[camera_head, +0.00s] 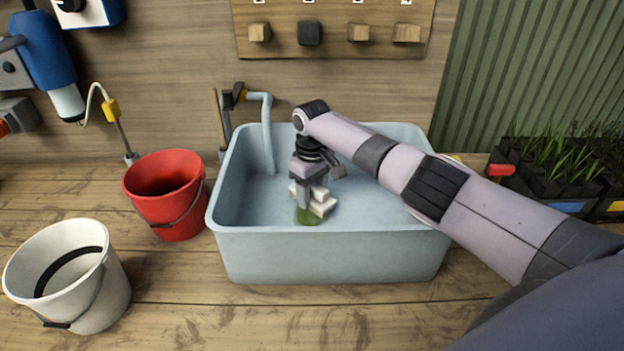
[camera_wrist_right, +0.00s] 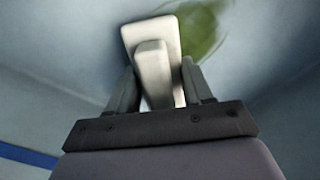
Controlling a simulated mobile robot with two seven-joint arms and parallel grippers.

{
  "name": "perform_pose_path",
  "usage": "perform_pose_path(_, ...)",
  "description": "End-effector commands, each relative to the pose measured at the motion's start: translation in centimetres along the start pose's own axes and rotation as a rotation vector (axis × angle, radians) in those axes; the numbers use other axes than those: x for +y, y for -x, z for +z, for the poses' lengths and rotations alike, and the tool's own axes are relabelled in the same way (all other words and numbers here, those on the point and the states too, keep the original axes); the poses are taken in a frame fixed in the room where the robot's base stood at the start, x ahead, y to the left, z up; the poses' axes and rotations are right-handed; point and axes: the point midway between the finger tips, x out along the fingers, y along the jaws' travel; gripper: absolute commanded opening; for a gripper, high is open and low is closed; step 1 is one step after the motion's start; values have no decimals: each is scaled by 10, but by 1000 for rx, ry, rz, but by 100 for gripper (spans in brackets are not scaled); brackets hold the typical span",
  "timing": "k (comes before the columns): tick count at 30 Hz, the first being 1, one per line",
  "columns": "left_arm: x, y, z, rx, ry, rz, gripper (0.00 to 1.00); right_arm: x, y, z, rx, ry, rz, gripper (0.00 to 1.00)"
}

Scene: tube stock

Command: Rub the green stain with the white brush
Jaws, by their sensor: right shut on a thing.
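The white brush (camera_head: 322,206) is in the basin of the light blue sink (camera_head: 330,255). My right gripper (camera_head: 313,192) reaches down into the basin and is shut on the brush's handle; the right wrist view also shows the brush (camera_wrist_right: 152,40) between the fingers (camera_wrist_right: 158,88). The green stain (camera_head: 306,216) is on the sink's inside surface, beside and partly behind the brush. In the right wrist view the stain (camera_wrist_right: 205,28) shows to the right of the brush head, partly covered by it. I cannot tell whether the bristles touch the surface. My left gripper is not in view.
A red bucket (camera_head: 168,205) and a white bucket (camera_head: 85,290) stand left of the sink. A faucet (camera_head: 266,130) rises at the sink's back left. Black planters with green plants (camera_head: 560,165) stand at the right. A board with pegs (camera_head: 330,50) hangs on the wall behind.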

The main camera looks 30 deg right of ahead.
Motion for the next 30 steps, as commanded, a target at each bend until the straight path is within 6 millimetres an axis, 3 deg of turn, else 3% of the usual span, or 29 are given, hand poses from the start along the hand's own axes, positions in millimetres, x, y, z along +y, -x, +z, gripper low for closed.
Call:
perform_pose_path(17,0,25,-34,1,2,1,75,-16,3,18,-9,2,-2,26)
perform_pose_path(30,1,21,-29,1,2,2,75,-32,0,33,-3,2,0,26)
